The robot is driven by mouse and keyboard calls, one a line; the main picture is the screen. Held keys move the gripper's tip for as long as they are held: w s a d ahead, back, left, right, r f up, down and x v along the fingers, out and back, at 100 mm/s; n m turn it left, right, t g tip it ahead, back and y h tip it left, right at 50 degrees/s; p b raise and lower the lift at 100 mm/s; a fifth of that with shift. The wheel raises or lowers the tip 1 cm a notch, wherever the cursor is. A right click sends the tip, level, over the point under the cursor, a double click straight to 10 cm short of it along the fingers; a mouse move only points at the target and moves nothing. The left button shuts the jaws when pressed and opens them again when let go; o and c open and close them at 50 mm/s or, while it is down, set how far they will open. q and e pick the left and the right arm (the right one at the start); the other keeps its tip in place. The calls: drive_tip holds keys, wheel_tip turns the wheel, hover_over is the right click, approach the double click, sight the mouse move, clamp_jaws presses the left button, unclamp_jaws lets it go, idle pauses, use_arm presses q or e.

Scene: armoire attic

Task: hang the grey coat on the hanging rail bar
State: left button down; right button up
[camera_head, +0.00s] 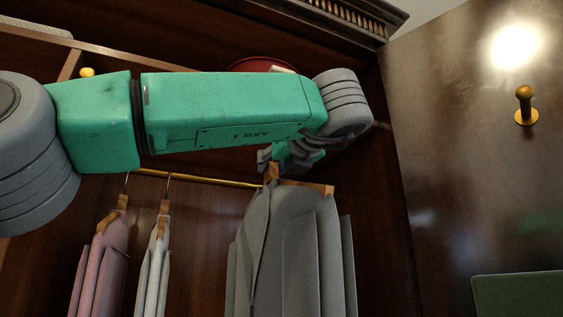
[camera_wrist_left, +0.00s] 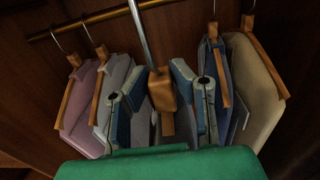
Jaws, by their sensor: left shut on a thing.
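The grey coat (camera_head: 290,250) hangs upright from a wooden hanger in the head view, inside the armoire. My left gripper (camera_head: 274,160) is at the top of that hanger, partly hidden behind my green forearm. In the left wrist view its two fingers (camera_wrist_left: 162,98) are shut around the hanger's wooden neck (camera_wrist_left: 162,84). A metal stem (camera_wrist_left: 141,35) rises above the neck and passes the brass rail bar (camera_wrist_left: 95,18). Whether the hook sits over the bar cannot be told. The rail bar (camera_head: 200,179) also shows in the head view, left of the coat. My right gripper is not in view.
A pink garment (camera_head: 100,265) and a pale garment (camera_head: 155,270) hang on the rail at left. A beige garment (camera_wrist_left: 255,85) and a blue-grey one hang at right in the wrist view. The armoire door (camera_head: 460,160) with a brass knob (camera_head: 525,103) stands at right.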

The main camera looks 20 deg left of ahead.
use_arm(q)
drive_tip(key=p+x, duration=0.1)
drive_tip(key=x, duration=0.5)
drive_tip(key=p+x, duration=0.1)
drive_tip(key=x, duration=0.4)
drive_tip(key=shift+w+a+r, duration=0.2)
drive_tip(key=shift+a, duration=0.15)
drive_tip(key=f+p+x, duration=0.2)
drive_tip(key=f+x, duration=0.1)
drive_tip(key=x, duration=1)
drive_tip(key=shift+w+p, duration=0.2)
drive_tip(key=shift+p, duration=0.2)
drive_tip(key=shift+a+r, duration=0.1)
drive_tip(key=c, duration=1.3)
unclamp_jaws()
